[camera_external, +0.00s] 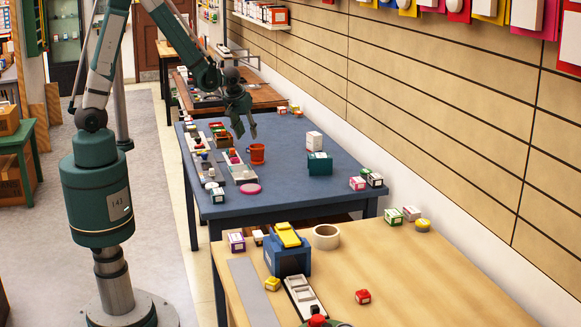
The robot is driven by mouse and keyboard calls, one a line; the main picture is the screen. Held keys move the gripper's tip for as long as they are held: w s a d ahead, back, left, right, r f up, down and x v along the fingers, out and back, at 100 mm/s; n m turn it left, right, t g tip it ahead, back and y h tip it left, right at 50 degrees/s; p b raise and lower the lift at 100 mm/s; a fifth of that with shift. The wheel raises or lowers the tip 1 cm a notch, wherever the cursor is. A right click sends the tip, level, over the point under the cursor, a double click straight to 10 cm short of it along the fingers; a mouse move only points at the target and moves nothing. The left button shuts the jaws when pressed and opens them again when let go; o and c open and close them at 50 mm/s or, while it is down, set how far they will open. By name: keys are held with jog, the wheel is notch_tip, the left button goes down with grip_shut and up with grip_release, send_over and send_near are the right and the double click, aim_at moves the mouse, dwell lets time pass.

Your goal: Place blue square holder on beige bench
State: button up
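A blue square box-like holder (288,262) stands on the beige bench (430,270) in the foreground, near its far left part. A yellow block (287,234) sits on top of it. A dark teal square box (319,168) stands on the blue table (290,205) behind the bench, with a white box (314,141) close by. My gripper (246,134) hangs over the blue table, above and slightly left of an orange-red mug (257,155). Its fingers point down and look apart, with nothing seen between them. Its exact height above the table is hard to tell.
Trays of small items (241,171) and a pink disc (250,189) lie on the blue table's left side. On the bench are a tape roll (326,237), a white tray (304,297), a red block (363,297) and small boxes (411,214). The bench's right middle is clear.

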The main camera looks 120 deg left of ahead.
jog(key=shift+x, duration=0.95)
jog(key=shift+b+x, duration=0.7)
jog(key=shift+x, duration=1.9)
jog(key=shift+w+d, duration=0.1)
jog(key=shift+c, duration=0.5)
jog(key=c, duration=0.8)
